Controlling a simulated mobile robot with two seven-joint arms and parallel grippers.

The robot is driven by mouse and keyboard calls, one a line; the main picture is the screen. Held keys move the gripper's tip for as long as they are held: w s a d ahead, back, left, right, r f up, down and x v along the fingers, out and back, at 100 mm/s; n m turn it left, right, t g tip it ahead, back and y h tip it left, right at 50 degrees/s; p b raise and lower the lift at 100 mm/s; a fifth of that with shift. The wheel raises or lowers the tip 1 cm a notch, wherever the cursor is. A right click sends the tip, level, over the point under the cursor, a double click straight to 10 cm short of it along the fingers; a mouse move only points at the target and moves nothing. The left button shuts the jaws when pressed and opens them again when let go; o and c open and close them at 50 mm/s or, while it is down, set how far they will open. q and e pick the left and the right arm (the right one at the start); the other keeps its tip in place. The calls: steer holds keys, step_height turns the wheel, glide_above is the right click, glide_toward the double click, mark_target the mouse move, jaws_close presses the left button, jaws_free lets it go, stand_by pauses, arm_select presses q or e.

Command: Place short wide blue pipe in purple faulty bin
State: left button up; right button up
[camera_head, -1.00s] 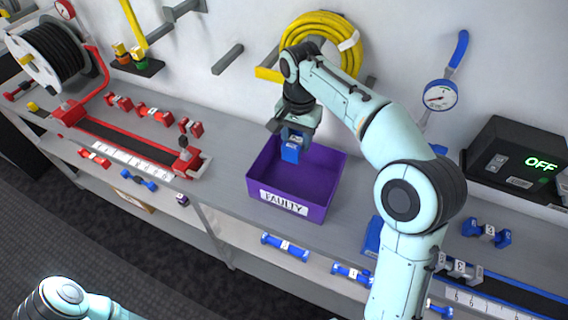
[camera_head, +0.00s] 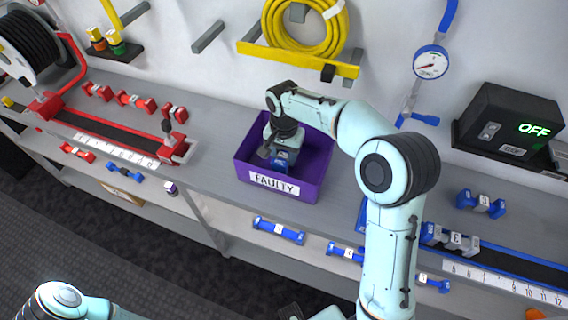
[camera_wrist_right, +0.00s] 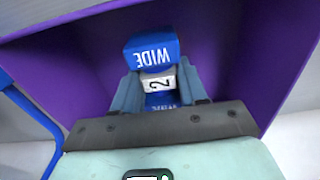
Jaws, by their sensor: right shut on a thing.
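The purple bin (camera_head: 318,185) labelled FAULTY stands on the grey bench, left of my right arm. My right gripper (camera_head: 281,150) reaches down inside it. The gripper is shut on a blue pipe (camera_head: 282,160) with WIDE printed on its end and a white band marked 2, which shows clearly in the right wrist view (camera_wrist_right: 151,52). Purple walls surround the pipe there; whether it touches the bin floor I cannot tell. My left arm shows at the bottom left, but its gripper is not in view.
A blue pipe (camera_head: 278,231) lies on the lower shelf below the bin. Grey-and-blue pieces (camera_head: 449,238) lie on the bench at right, near a black box (camera_head: 510,125) reading OFF. Red fittings (camera_head: 135,101) and a hose reel (camera_head: 35,45) are at left.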

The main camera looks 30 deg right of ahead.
mark_target(284, 154)
arm_select(q)
steer(key=shift+s+f, duration=0.1)
steer(key=shift+f, duration=0.2)
arm_select(e)
step_height(284, 154, down, 4)
steer(key=shift+f, duration=0.1)
steer(key=shift+f, duration=0.2)
steer(key=o, duration=1.2)
steer(key=shift+c, duration=0.2)
arm_select(q)
steer(key=shift+s, duration=0.1)
arm_select(e)
steer(key=shift+r, duration=0.2)
step_height(284, 154, up, 12)
steer(key=shift+f+p, duration=0.1)
steer(key=shift+p, duration=0.5)
arm_select(q)
steer(key=shift+w+r, duration=0.65)
steer(key=shift+r, duration=0.3)
